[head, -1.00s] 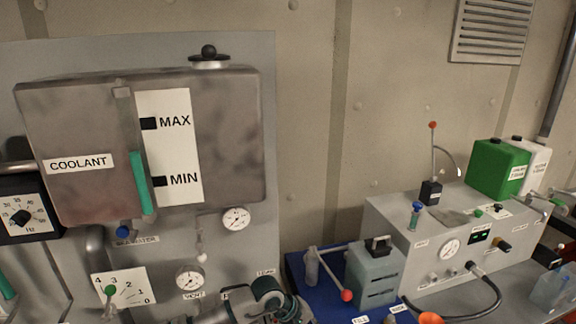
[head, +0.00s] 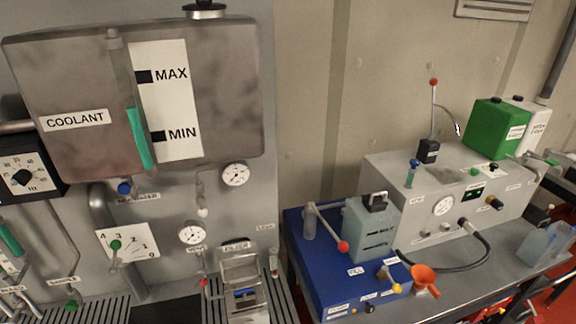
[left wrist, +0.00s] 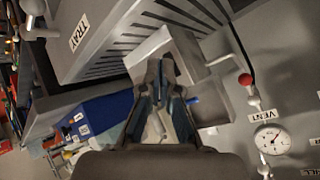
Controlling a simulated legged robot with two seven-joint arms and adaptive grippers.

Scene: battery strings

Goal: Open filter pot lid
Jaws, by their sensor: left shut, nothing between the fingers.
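The filter pot (head: 247,302) is a grey metal box low in the middle of the head view, below a FILTER label (head: 237,245). A pale panel with a bar handle (head: 240,264) stands at its back, and something blue shows in front of it. I cannot clearly tell how far the lid is raised. In the left wrist view, a pale box part (left wrist: 170,50) with a thin bar lies just beyond my left gripper (left wrist: 166,66). The left gripper is shut and empty; contact with the box is unclear. My right gripper is not in view.
Slatted trays (head: 95,309) flank the pot. A red-knobbed vent valve (left wrist: 246,80) and a gauge (left wrist: 271,139) are close by in the left wrist view.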

